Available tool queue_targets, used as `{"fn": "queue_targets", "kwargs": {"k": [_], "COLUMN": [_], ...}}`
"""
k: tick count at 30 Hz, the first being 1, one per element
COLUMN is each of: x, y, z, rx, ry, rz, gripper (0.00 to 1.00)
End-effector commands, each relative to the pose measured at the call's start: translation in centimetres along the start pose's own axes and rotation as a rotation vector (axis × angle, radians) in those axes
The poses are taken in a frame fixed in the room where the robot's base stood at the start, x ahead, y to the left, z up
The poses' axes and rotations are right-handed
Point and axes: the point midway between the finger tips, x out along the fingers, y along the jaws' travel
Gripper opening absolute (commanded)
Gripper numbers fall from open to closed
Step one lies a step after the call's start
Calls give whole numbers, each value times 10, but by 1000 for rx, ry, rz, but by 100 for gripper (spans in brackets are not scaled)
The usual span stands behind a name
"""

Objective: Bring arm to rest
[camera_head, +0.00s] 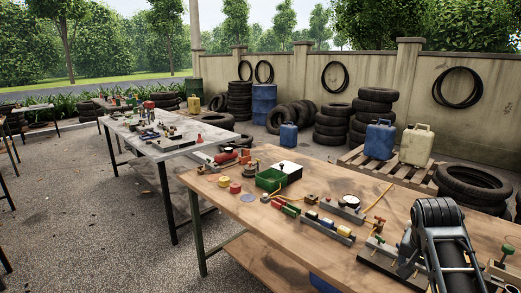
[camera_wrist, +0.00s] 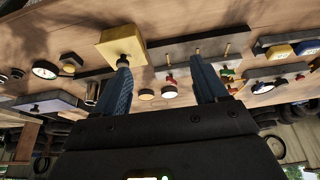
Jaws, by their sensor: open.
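My gripper (camera_wrist: 163,72) shows in the wrist view with its two blue-grey fingers spread wide apart. Nothing is held between them. The left finger's tip overlaps the lower edge of a yellow block with a dark knob (camera_wrist: 112,38); I cannot tell whether they touch. The right finger's tip lies in front of a grey strip with upright pegs (camera_wrist: 182,50). In the head view, my dark arm (camera_head: 443,240) stands over the right end of the wooden workbench (camera_head: 240,212). The fingers cannot be made out there.
A second table (camera_head: 196,128) stands behind, left. Tyres and a pallet (camera_head: 385,168) stand beyond.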

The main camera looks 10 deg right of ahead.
Motion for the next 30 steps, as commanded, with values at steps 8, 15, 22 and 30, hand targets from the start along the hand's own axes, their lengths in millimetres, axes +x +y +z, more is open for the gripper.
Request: {"fn": "queue_targets", "kwargs": {"k": [8, 15, 22, 30], "x": [13, 29, 48, 61], "y": [0, 2, 8, 31], "z": [20, 49, 95, 188], "rx": [-32, -79, -149, -283], "ry": [21, 51, 103, 215], "rz": [-25, -61, -119, -242], "gripper": [72, 72, 72, 72]}}
